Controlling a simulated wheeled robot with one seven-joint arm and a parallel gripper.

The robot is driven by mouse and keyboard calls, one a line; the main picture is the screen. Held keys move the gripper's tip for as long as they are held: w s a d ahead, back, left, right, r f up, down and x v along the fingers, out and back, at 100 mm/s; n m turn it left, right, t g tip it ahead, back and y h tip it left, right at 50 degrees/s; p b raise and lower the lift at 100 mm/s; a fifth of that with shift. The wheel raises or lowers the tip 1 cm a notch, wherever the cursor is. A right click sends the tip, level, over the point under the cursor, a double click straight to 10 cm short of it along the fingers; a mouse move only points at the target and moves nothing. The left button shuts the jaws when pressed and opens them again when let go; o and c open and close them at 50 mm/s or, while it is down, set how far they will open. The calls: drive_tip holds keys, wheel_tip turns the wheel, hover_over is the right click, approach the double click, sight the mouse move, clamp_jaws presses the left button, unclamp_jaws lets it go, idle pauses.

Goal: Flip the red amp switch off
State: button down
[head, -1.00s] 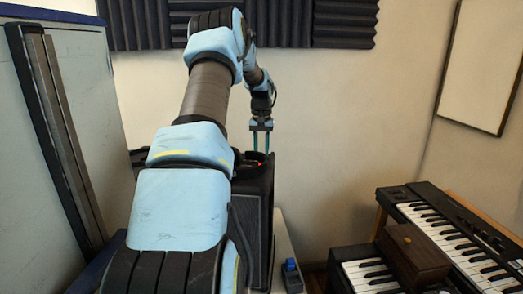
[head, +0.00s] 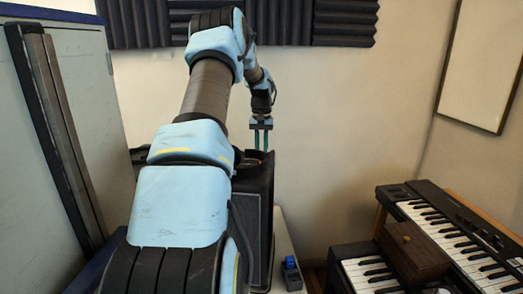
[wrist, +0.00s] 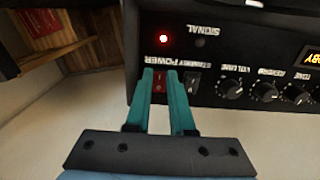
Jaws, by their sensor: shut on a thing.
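The black amp (head: 259,215) stands ahead, partly hidden by my arm in the head view. Its panel (wrist: 225,72) fills the upper right of the wrist view, with upside-down lettering. The red amp switch (wrist: 160,86) sits under the POWER label, between my two teal fingers. My gripper (wrist: 162,74) is shut on the switch, one finger on each side; it also shows in the head view (head: 261,150) at the amp's top. A red lamp (wrist: 163,38) on the panel is lit. The switch's exact tilt is hard to tell.
A black standby switch (wrist: 192,84) is close beside the right finger, with several knobs (wrist: 265,92) further right. An orange display (wrist: 313,58) is lit at the edge. Keyboards (head: 450,232) with a brown box (head: 412,250) stand to the right.

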drive_tip(key=shift+w+r+g+p, duration=0.2)
drive_tip(key=shift+r+g+p, duration=0.2)
drive_tip(key=shift+p, duration=0.8)
drive_tip(key=shift+w+f+g, duration=0.2)
drive_tip(key=shift+f+g, duration=0.15)
drive_tip(key=shift+g, duration=0.25)
drive_tip(key=shift+w+g, duration=0.1)
drive_tip(key=shift+g, duration=0.4)
drive_tip(key=shift+r, duration=0.15)
drive_tip(key=c, duration=1.1)
unclamp_jaws()
drive_tip(key=shift+o, duration=0.2)
